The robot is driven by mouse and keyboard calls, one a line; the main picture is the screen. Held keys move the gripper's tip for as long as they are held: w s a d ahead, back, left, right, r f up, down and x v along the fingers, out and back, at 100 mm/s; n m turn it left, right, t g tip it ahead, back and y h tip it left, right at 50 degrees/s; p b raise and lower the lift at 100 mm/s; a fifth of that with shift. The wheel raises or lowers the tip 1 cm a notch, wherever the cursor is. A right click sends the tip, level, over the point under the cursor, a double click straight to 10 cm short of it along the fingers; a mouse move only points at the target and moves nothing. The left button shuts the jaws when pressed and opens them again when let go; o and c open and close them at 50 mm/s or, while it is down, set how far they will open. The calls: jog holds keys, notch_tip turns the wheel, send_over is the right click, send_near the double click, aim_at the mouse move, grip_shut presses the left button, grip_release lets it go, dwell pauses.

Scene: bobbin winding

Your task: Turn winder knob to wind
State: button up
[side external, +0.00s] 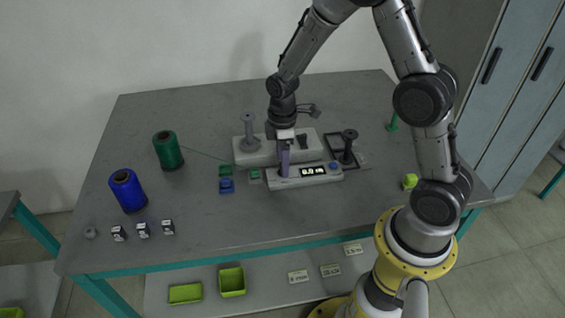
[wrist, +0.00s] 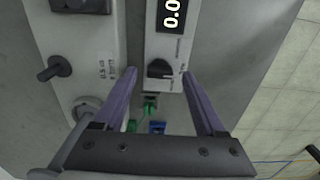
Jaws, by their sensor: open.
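The winder's control box (side external: 262,182) lies at the front of the grey winder base (side external: 309,151), with a lit display (side external: 313,171). In the wrist view a black winder knob (wrist: 159,68) sits on the box beside the display, which reads 0.0 in the visible part (wrist: 172,12). My gripper (wrist: 159,76) is open, with its two purple fingers on either side of the knob and nothing held. I cannot tell whether the fingertips touch the knob. In the side view my gripper (side external: 285,172) points down over the box's left end and hides the knob.
A grey spool (side external: 248,130) stands on the winder base and a black spool (side external: 349,143) stands to its right. A green thread spool (side external: 168,150) feeds a thread toward the winder; a blue spool (side external: 127,190) stands farther left. Small blue and green blocks (side external: 226,185) lie left of the box.

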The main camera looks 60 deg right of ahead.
jog(key=shift+f, duration=0.7)
grip_shut()
